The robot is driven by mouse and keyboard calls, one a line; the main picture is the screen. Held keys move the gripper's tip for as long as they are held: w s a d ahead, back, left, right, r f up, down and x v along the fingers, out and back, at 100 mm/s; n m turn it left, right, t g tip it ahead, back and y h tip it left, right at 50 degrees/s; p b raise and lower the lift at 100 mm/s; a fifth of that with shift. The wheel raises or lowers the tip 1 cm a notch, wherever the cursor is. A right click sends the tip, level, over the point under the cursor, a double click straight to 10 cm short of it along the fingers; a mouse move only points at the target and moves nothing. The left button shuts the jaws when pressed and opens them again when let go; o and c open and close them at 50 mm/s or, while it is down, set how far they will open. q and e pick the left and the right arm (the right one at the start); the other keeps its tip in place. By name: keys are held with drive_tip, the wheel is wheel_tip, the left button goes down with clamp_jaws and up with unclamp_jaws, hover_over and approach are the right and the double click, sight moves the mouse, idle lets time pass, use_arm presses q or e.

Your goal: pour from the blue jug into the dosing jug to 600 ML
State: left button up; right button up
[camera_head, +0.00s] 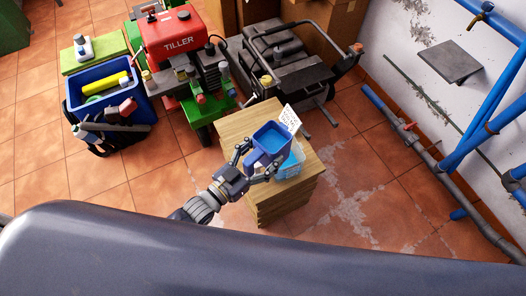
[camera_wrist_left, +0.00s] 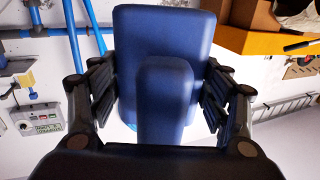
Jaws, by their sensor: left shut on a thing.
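The blue jug (camera_head: 270,138) is up over the wooden stand, its open top facing my head camera, with a lighter blue inside. My left gripper (camera_head: 257,160) is shut on it from the lower left. In the left wrist view the jug (camera_wrist_left: 197,35) fills the middle, its handle upright between the fingers (camera_wrist_left: 162,100). The dosing jug (camera_head: 291,163), clear with a light blue tint, stands on the stand just right of and below the blue jug, which partly hides it. Its scale and level cannot be read. No pouring stream is visible. My right gripper is not in view.
The wooden stand (camera_head: 236,128) has bare top at its left and right. A white card with writing (camera_head: 290,118) is behind the jugs. A red tiller (camera_head: 178,40), a blue crate (camera_head: 75,101) and a black machine stand behind; blue pipes (camera_head: 480,130) run at right.

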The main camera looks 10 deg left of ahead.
sight(261, 160)
use_arm(q)
drive_tip(key=shift+r, duration=0.2)
drive_tip(key=shift+s+a+f+g+y+p, duration=0.15)
drive_tip(key=shift+f+g+y+p, duration=0.25)
drive_tip(key=shift+f, duration=0.55)
drive_tip(key=shift+f+g+p, duration=0.3)
drive_tip(key=shift+f+p, duration=0.05)
drive_tip(key=shift+f, duration=0.45)
drive_tip(key=shift+s+a+r+g+y, duration=0.15)
drive_tip(key=shift+s+r+g+y, duration=0.15)
drive_tip(key=shift+g+y, duration=0.35)
drive_tip(key=shift+s+r+g+y, duration=0.1)
drive_tip(key=shift+r+g+y, duration=0.15)
drive_tip(key=shift+g+y, duration=0.35)
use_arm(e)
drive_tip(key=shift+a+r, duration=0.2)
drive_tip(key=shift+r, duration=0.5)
use_arm(q)
drive_tip(key=shift+r+g+y, duration=0.35)
drive_tip(key=shift+g, duration=0.5)
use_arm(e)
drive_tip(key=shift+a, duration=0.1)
